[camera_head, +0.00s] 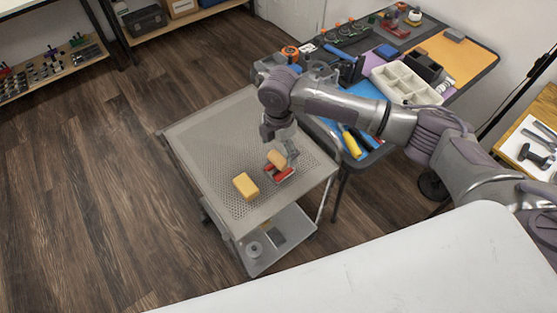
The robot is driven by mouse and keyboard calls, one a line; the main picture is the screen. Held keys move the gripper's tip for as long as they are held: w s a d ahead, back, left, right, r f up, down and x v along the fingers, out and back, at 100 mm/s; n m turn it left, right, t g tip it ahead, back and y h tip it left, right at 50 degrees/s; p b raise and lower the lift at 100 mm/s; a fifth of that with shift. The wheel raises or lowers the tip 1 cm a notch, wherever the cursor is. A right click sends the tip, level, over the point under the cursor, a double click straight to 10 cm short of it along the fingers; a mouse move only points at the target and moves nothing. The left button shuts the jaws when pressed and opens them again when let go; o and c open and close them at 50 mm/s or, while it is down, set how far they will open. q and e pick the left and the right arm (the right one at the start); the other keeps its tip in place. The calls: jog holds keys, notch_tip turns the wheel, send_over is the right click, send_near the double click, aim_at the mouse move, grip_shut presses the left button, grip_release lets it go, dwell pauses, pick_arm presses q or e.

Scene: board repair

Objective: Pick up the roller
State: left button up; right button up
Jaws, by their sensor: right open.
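The roller, seemingly the small tan-orange rounded piece (276,158) with a red part (281,174) beside it, lies on the perforated grey top of a cart (205,140). My right gripper (286,158) points down right at the roller, with its fingers at the roller's back and right side. It is open. The view is too small to tell whether the fingers touch the roller or stand around it. My left gripper is not in view.
A yellow block (246,186) lies on the cart just left of the roller. The cart's left and back are clear. A crowded table with a white divided tray (405,84) stands behind on the right. A white surface (400,262) fills the front.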

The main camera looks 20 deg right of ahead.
aim_at(279, 157)
notch_tip(279, 157, down, 5)
jog(key=shift+r+p, duration=0.2)
jog(key=shift+p, duration=0.15)
jog(key=shift+c, duration=0.4)
jog(key=shift+w, duration=0.1)
jog(key=c, duration=1.3)
